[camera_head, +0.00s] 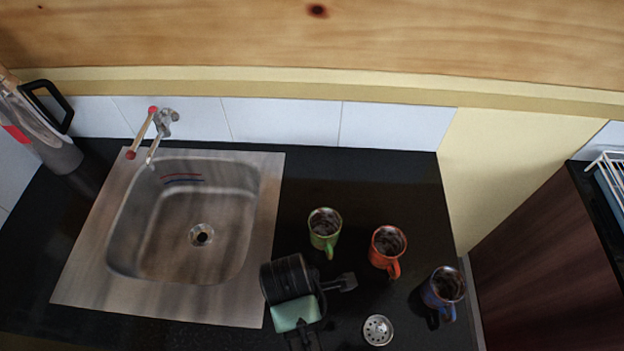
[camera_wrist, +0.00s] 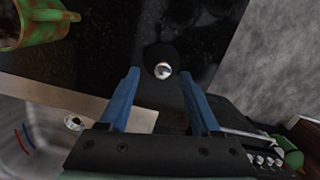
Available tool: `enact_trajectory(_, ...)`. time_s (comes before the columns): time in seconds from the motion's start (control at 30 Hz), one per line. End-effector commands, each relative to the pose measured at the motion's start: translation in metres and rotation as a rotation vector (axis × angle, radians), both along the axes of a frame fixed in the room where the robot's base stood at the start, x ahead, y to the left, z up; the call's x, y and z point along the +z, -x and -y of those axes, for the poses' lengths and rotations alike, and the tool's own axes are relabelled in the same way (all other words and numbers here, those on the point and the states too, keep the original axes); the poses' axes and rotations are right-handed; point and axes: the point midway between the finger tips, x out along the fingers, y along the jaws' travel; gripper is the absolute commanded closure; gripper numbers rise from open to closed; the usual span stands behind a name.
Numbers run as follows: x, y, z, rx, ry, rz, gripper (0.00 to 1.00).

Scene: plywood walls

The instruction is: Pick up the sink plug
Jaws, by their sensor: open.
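The sink plug (camera_head: 378,330) is a small round metal disc with holes, lying on the black counter near its front edge, right of the sink. In the wrist view a small shiny round metal piece (camera_wrist: 162,70), which looks like the plug, shows with a dark round patch around it. My gripper (camera_head: 346,282) is above the counter, up and left of the plug in the head view. In the wrist view my gripper (camera_wrist: 160,75) has its two blue fingers apart, with the metal piece in line between the tips. Nothing is held; the height gap is unclear.
A green mug (camera_head: 324,232), a red mug (camera_head: 388,247) and a blue mug (camera_head: 443,290) stand on the counter near the plug. The steel sink (camera_head: 265,230) with a tap (camera_head: 165,122) is at left. A kettle-like vessel (camera_head: 45,140) stands far left.

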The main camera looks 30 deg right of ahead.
Motion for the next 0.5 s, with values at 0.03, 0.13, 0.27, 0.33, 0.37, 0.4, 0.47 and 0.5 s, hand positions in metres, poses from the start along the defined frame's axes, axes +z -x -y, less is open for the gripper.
enact_trajectory(0.03, -0.004, 0.002, 0.0, -0.001, -0.001, -0.004, 0.36)
enact_trajectory(0.13, -0.017, 0.005, 0.001, -0.002, -0.001, -0.006, 0.36)
enact_trajectory(0.27, -0.036, 0.007, 0.002, -0.001, -0.001, -0.004, 0.36)
enact_trajectory(0.33, -0.043, 0.007, 0.003, -0.001, -0.001, -0.003, 0.36)
enact_trajectory(0.37, -0.045, 0.006, 0.003, -0.001, -0.001, -0.002, 0.36)
enact_trajectory(0.4, -0.047, 0.007, 0.004, -0.001, 0.0, -0.001, 0.36)
enact_trajectory(0.47, -0.049, 0.007, 0.004, -0.001, 0.0, -0.001, 0.36)
enact_trajectory(0.5, -0.049, 0.007, 0.004, -0.001, 0.0, -0.001, 0.36)
